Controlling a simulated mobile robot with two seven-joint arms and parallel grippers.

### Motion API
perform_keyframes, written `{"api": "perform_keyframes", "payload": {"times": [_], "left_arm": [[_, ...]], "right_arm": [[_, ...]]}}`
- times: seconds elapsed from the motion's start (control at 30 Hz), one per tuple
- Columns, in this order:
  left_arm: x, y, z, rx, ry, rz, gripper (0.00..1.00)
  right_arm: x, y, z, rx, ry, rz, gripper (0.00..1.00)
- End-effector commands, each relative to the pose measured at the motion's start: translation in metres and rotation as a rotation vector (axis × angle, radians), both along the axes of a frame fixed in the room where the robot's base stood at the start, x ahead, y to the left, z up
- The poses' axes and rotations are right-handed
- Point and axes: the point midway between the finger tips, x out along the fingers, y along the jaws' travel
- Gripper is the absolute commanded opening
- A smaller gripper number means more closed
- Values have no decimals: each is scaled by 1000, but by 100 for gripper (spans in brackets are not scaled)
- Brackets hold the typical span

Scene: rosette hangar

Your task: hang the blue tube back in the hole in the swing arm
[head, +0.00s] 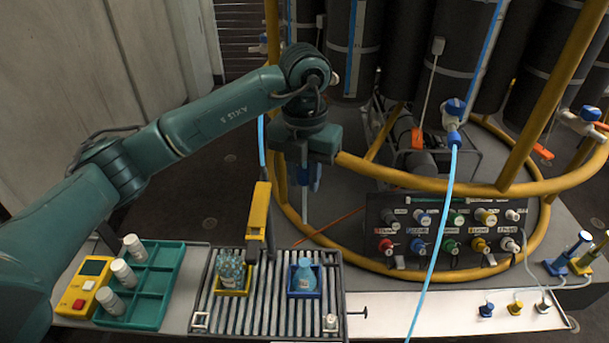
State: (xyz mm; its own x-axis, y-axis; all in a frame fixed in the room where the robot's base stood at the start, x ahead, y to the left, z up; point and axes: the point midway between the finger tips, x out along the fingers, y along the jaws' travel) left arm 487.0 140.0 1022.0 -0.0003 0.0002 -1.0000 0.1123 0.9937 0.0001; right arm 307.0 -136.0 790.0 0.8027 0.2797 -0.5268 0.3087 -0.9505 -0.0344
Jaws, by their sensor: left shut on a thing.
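My left gripper (307,172) points down at the middle of the view, in front of the yellow ring rail. It is shut on a small blue piece, apparently the blue tube (303,178), with a pale thin stem hanging below. The fingers hide part of it. A yellow bar on a dark arm (259,212), which looks like the swing arm, stands over the roller tray, to the left of and lower than my gripper. I cannot make out its hole. My right gripper is not in view.
Two bottles (229,273) (304,277) stand in holders on the roller tray (268,312). A green rack (160,300) with white jars is at left. A blue hose (437,225) hangs before the connector panel (450,262). The yellow rail (400,180) curves behind my gripper.

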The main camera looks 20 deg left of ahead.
Motion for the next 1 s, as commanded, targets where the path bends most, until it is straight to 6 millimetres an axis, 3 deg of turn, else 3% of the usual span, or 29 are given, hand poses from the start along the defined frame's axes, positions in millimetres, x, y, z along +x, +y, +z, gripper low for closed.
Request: {"api": "perform_keyframes", "payload": {"times": [1.0], "left_arm": [[0, 0, 53, 0, -1, 0, 2]], "right_arm": [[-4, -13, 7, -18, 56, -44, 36]]}}
